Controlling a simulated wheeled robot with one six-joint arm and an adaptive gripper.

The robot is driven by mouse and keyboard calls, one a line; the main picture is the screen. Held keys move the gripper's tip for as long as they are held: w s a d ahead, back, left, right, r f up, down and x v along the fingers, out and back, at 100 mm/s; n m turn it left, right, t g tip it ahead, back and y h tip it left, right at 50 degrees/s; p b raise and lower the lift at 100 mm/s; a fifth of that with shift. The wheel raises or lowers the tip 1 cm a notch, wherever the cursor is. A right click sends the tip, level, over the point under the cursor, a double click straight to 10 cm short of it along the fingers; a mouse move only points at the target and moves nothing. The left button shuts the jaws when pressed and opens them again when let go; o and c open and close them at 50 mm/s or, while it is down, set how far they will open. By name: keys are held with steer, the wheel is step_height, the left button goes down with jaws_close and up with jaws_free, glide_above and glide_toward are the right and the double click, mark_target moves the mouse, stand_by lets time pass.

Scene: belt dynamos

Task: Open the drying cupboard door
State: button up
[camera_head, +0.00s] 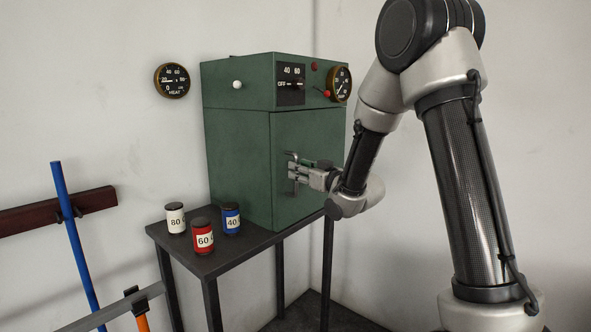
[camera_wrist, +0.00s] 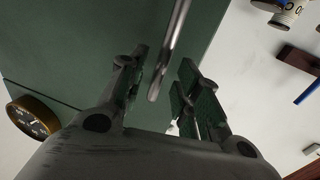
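The green drying cupboard (camera_head: 238,150) stands on a dark table. Its door (camera_head: 308,130) is the front face on the right and looks shut. The metal bar handle (camera_head: 292,168) is near the door's left edge. My gripper (camera_head: 298,172) is at the handle, reaching in from the right. In the wrist view my gripper (camera_wrist: 160,85) is open, its two fingers apart. The handle (camera_wrist: 170,50) runs into the space between them, with gaps showing on both sides. Whether the handle's depth is fully between the finger pads is hard to tell.
White, red and blue jars (camera_head: 204,236) stand on the dark table (camera_head: 190,262), left of the cupboard. A control panel (camera_head: 291,84) and a gauge (camera_head: 339,85) are above the door. A heat gauge (camera_head: 172,81) hangs on the wall. A blue pole (camera_head: 76,245) leans at left.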

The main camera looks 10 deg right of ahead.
steer(key=shift+x, duration=1.3)
jaws_close()
steer(key=shift+s, duration=0.1)
